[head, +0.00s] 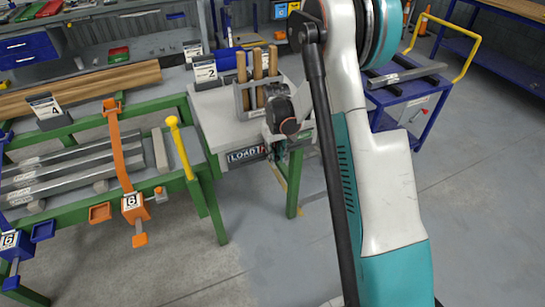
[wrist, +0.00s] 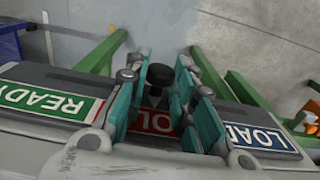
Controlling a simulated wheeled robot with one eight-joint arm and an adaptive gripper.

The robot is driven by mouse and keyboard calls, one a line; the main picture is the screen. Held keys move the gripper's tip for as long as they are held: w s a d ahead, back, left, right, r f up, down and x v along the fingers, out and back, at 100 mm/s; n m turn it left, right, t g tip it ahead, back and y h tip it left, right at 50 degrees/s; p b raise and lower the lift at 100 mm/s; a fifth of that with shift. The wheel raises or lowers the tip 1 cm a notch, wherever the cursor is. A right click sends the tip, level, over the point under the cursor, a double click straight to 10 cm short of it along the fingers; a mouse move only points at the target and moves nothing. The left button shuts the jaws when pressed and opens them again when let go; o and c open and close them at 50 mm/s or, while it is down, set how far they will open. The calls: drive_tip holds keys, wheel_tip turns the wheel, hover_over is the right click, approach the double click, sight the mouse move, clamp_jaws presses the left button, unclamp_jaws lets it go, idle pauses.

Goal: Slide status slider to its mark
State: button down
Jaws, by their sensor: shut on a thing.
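The status strip in the wrist view has a green READY panel (wrist: 50,102), a red panel (wrist: 152,121) with partly hidden letters, and a blue LOAD panel (wrist: 262,138). The dark slider knob (wrist: 157,92) stands at the red panel, between the fingers. My gripper (wrist: 163,72), with teal fingers, is shut on this knob. In the head view my gripper (head: 277,151) is at the front of the small grey table, beside the LOAD panel (head: 244,155). It hides the knob there. I cannot make out a separate mark.
A holder with wooden handles (head: 257,92) stands on the small table behind my gripper. A green bench with metal bars (head: 75,170) and a yellow handle (head: 179,147) is at left. A blue cart (head: 408,92) is at right. The floor in front is clear.

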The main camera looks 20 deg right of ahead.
sight(276, 156)
drive_tip(key=shift+s, duration=0.2)
drive_tip(key=c, duration=1.3)
unclamp_jaws()
drive_tip(key=shift+w, duration=0.1)
wheel_tip(276, 156, up, 12)
drive_tip(key=shift+f, duration=0.1)
